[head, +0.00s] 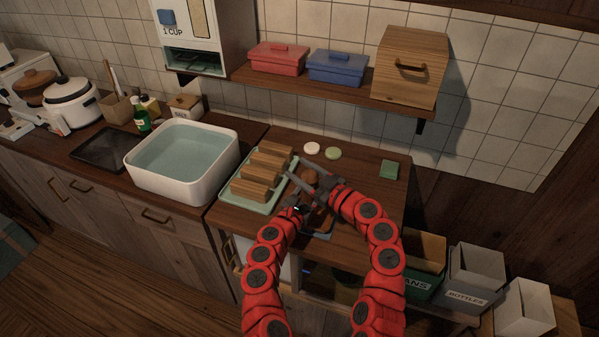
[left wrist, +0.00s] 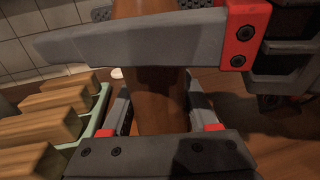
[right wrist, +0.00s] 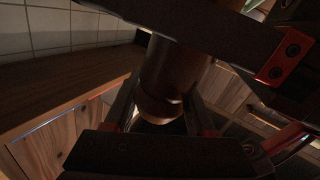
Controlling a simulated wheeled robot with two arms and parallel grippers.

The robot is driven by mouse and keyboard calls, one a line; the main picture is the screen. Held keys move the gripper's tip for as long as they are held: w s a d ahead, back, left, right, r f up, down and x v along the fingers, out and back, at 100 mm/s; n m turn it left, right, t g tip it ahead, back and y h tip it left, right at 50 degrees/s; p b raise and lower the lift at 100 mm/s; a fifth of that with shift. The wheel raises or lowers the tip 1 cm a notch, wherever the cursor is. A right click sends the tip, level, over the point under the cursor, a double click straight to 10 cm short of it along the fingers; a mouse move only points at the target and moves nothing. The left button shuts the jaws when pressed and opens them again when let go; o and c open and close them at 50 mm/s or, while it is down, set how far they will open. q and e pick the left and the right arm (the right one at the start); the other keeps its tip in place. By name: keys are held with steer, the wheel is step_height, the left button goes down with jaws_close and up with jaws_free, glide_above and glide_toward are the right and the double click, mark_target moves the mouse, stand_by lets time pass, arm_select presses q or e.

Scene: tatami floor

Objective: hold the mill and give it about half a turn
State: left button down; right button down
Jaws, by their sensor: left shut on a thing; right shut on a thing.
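The mill (head: 309,177) is a brown wooden cylinder with a rounded top, upright near the counter's front right. My right gripper (head: 304,173) is shut on its upper part in the head view. My left gripper (head: 307,201) is shut on it lower down, and its tips are partly hidden. In the left wrist view, the mill (left wrist: 160,103) stands between my left fingers, with a grey finger of my right gripper crossing it above. In the right wrist view, the mill (right wrist: 172,75) is between my right fingers. The mill's lower part is mostly hidden by my arms in the head view.
A green tray (head: 225,196) with several wooden blocks lies close left of the mill. Behind are a white disc (head: 311,148) and a green disc (head: 333,153). A green block (head: 389,169) lies right. A water-filled basin (head: 190,194) stands further left. Bins stand below right.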

steer(key=shift+w+d+f+m+t+h, duration=0.1)
steer(key=shift+d+m+t+h, duration=0.05)
steer(key=shift+m+t+h, duration=0.7)
steer(key=shift+w+d+f+m+t+h, duration=0.1)
steer(key=shift+m+t+h, duration=0.45)
steer(key=shift+h, duration=0.45)
steer(key=shift+w+d+m+t+h, duration=0.1)
steer(key=shift+d+m+t+h, duration=0.05)
steer(key=shift+m+t+h, duration=0.65)
steer(key=shift+h, duration=0.25)
steer(key=shift+r, duration=0.1)
steer(key=shift+c, duration=1.1)
jaws_free()
steer(key=shift+d, duration=0.1)
steer(key=v, duration=1.2)
steer(key=shift+r, duration=0.1)
